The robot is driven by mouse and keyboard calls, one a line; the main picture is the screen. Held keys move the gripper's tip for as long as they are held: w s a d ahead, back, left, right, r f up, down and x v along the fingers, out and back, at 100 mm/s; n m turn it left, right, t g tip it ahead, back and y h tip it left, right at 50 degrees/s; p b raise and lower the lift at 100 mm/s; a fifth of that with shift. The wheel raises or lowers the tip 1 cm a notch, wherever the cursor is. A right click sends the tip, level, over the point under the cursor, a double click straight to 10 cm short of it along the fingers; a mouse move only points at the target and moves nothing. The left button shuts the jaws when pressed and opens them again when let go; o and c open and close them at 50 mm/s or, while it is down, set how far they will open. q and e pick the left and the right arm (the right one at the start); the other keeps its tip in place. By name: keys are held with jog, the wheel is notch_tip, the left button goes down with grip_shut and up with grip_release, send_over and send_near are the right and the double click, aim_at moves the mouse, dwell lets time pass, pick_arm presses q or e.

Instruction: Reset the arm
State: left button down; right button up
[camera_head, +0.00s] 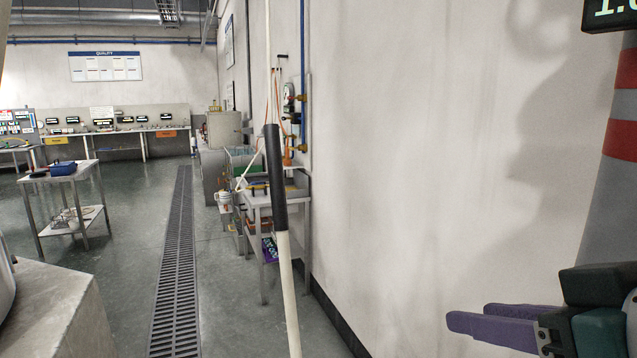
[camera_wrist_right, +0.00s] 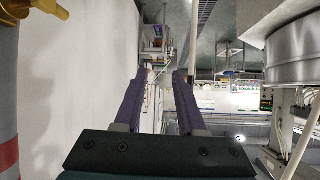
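My right gripper (camera_head: 468,322) is at the lower right in the head view, its purple fingers pointing left in front of the pale wall. In the right wrist view its two fingers (camera_wrist_right: 164,76) stand apart with nothing between them, so it is open and empty. My left gripper is not in the head view. The task names no object, and none is held by the right gripper.
A pale pole (camera_head: 288,290) with a black sleeve (camera_head: 275,165) stands in the middle. A grey column with red bands (camera_head: 612,180) is close on the right. The wall (camera_head: 420,150) runs behind the gripper. A steel cart (camera_head: 65,176), floor grate (camera_head: 178,260) and concrete block (camera_head: 55,315) are left.

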jog(key=s+d+f+g+h+p, duration=0.15)
jog(key=s+f+g, duration=0.3)
jog(key=s, duration=0.65)
jog(key=s+d+f+g+h, duration=0.25)
jog(key=s+f, duration=0.25)
jog(key=s, duration=0.5)
notch_tip(320, 180, up, 22)
jog(key=y+p, duration=0.1)
jog(key=p, duration=2.1)
jog(key=shift+w+a+r+m+g, duration=0.2)
jog(key=shift+w+a+m+g, duration=0.05)
jog(key=shift+m+g, duration=0.05)
jog(key=shift+o, duration=0.4)
jog(key=shift+r+p, duration=0.3)
jog(key=shift+o, duration=1.1)
jog(key=shift+f, duration=0.1)
